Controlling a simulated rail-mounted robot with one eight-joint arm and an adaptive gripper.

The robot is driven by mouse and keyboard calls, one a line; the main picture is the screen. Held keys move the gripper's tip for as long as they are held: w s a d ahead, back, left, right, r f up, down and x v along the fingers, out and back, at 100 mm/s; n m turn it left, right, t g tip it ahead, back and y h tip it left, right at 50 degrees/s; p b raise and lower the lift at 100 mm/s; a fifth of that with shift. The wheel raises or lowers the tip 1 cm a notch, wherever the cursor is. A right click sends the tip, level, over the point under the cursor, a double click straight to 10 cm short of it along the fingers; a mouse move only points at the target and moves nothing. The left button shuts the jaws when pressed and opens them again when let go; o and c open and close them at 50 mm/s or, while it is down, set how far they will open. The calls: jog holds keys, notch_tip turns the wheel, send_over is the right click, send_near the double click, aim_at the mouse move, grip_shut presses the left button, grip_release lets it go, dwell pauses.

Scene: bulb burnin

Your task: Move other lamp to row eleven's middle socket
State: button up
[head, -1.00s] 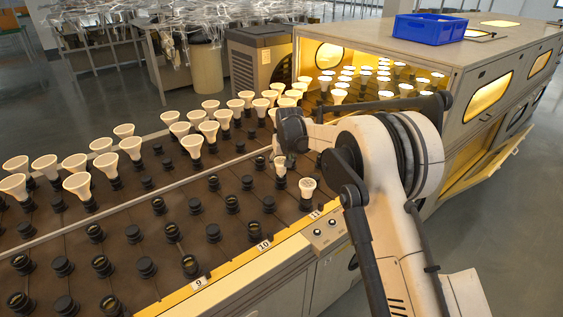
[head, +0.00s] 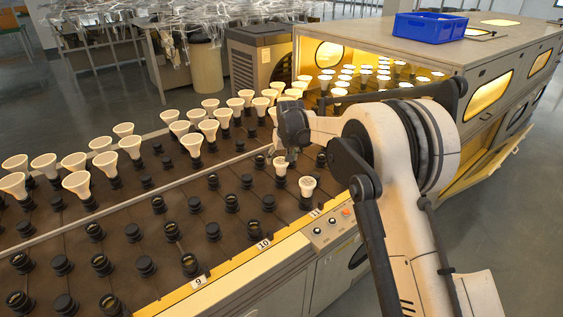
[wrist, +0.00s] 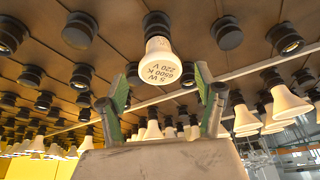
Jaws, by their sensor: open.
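Two white lamps stand upright in the front sockets near the row 11 label (head: 316,212). One lamp (head: 307,186) is in the socket nearest the label, and the other lamp (head: 280,166) is one socket further back. My gripper (head: 287,153) is just above and beside the back lamp. In the wrist view, which looks upside down, my gripper (wrist: 162,90) is open and empty. A lamp (wrist: 159,62) marked 5 W, 6500 K, 220 V appears just beyond and between the green-padded fingertips. I cannot tell which socket of row eleven is the middle one.
Many black sockets, mostly empty near rows 10 (head: 263,245) and 9 (head: 198,282), cover the brown bed. Several lamps (head: 75,182) stand along the far rows. The lit oven (head: 480,95) with a blue crate (head: 430,28) on top is at the right.

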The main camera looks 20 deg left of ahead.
jog(key=v, duration=0.9)
jog(key=s+d+r+m+t, duration=0.1)
jog(key=s+d+r, duration=0.45)
jog(key=d, duration=0.45)
jog(key=s+d+r+m+h, duration=0.1)
jog(key=s+d+r, duration=0.45)
jog(key=d, duration=0.45)
jog(key=s+d+r+m+t, duration=0.1)
jog(key=s+d+r, duration=0.45)
jog(key=d, duration=0.45)
jog(key=s+d+f+m, duration=0.2)
jog(key=s+d+f, duration=0.2)
jog(key=s+d, duration=0.5)
jog(key=s+d+f+m+t+h, duration=0.1)
jog(key=s+d+f+m, duration=0.1)
jog(key=s+d, duration=0.7)
jog(key=s+f, duration=0.1)
jog(key=s, duration=0.6)
jog(key=shift+s+f+t+h, duration=0.25)
jog(key=shift+f+t+h, duration=0.05)
jog(key=shift+f, duration=0.05)
